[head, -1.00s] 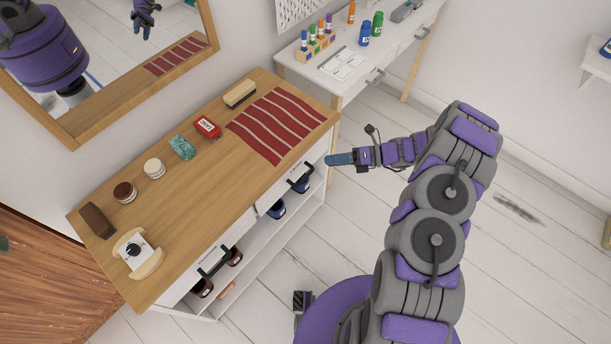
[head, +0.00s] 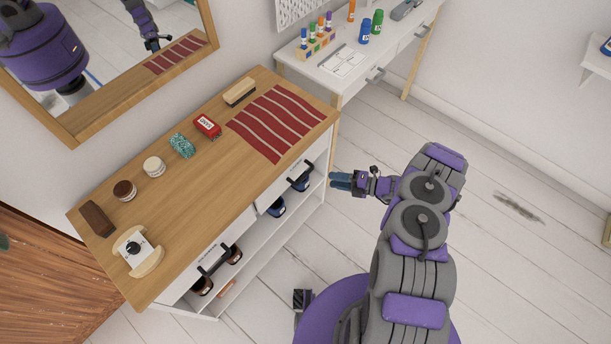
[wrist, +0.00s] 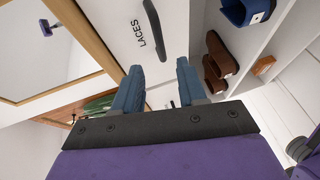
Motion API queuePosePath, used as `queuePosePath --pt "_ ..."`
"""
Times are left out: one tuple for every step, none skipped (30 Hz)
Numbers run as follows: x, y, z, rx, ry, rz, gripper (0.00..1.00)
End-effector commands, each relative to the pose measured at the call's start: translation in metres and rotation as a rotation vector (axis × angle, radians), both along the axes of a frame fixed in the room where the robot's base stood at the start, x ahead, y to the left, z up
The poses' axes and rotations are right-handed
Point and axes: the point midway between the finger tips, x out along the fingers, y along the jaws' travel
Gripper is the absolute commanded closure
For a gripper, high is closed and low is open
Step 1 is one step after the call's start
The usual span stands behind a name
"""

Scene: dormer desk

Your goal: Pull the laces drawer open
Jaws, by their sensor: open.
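The laces drawer (wrist: 125,28), a white front lettered LACES with a dark bar handle (wrist: 158,45), is in the wrist view beyond my fingertips. In the head view it appears to be the right drawer of the wood-topped dresser, with its dark handle (head: 300,183); it looks shut. My gripper (head: 341,181) is just right of that handle, apart from it. In the wrist view my gripper (wrist: 156,75) has its two blue fingers spread with nothing between them. The handle lies ahead of the gap.
Red strips (head: 275,122), tins and brushes lie on the dresser top (head: 215,180). A second dark handle (head: 216,260) is on the left drawer. Shoes stand on the shelf below.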

Motion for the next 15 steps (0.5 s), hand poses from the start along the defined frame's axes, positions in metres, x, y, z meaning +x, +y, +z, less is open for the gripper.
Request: queuePosePath --pt "0.002 0.011 -0.004 0.0 0.002 0.003 0.59" --pt "0.003 0.016 -0.005 -0.001 0.001 0.003 0.59" --pt "0.005 0.024 -0.007 0.0 0.001 0.004 0.59" --pt "0.007 0.03 -0.008 0.0 0.001 0.004 0.59" --pt "0.008 0.035 -0.009 0.0 0.001 0.004 0.59" --pt "0.01 0.043 -0.01 0.0 0.0 0.004 0.59" --pt "0.012 0.048 -0.012 0.0 0.0 0.005 0.59" --pt "0.014 0.054 -0.013 0.0 0.0 0.004 0.59" --pt "0.015 0.061 -0.014 0.0 -0.001 0.003 0.59" --pt "0.017 0.066 -0.015 0.001 -0.002 0.003 0.59" --pt "0.019 0.072 -0.016 0.001 -0.002 0.004 0.59" --pt "0.02 0.079 -0.017 0.001 -0.002 0.004 0.59" --pt "0.022 0.083 -0.018 0.001 -0.002 0.004 0.59" --pt "0.023 0.088 -0.019 0.001 -0.002 0.004 0.59" --pt "0.024 0.093 -0.02 0.001 -0.003 0.003 0.59"
